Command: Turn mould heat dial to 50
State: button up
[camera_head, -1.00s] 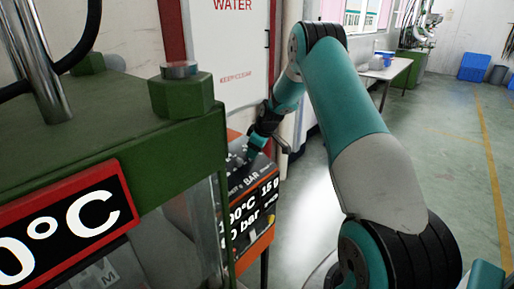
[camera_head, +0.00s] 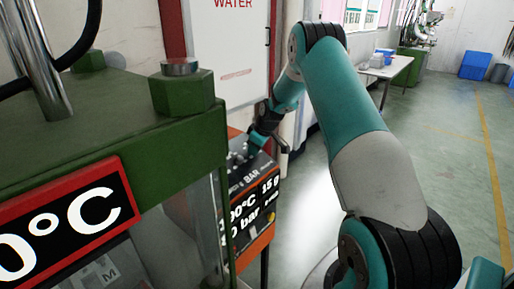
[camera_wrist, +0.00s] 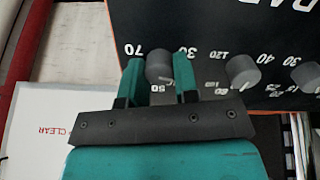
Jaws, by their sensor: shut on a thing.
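The mould heat dial (camera_wrist: 159,65) is a grey round knob at the left end of a dial row on a dark panel (camera_wrist: 215,25) in the wrist view. White numbers 70, 50 and 30 are printed around it. A short light mark shows on the side of the knob near the 50, but its exact setting is hard to read. My gripper (camera_wrist: 159,78) has one teal finger on each side of the knob and is shut on it. In the head view my gripper (camera_head: 251,150) is small at the top of the control box (camera_head: 262,195), and the dial cannot be made out.
Two more grey knobs, a middle one (camera_wrist: 242,71) and a right one (camera_wrist: 307,75), stand beside the dial. A green press (camera_head: 120,130) with a red-framed display (camera_head: 65,225) fills the left of the head view. A white cabinet (camera_head: 230,50) stands behind the box.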

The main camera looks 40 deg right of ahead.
jog(key=m, duration=0.4)
jog(key=shift+d, duration=0.2)
jog(key=m, duration=0.3)
jog(key=shift+r+m, duration=0.1)
jog(key=shift+m, duration=0.2)
jog(key=m, duration=0.4)
jog(key=shift+y, duration=0.3)
jog(key=shift+m, duration=1.6)
jog(key=o, duration=0.9)
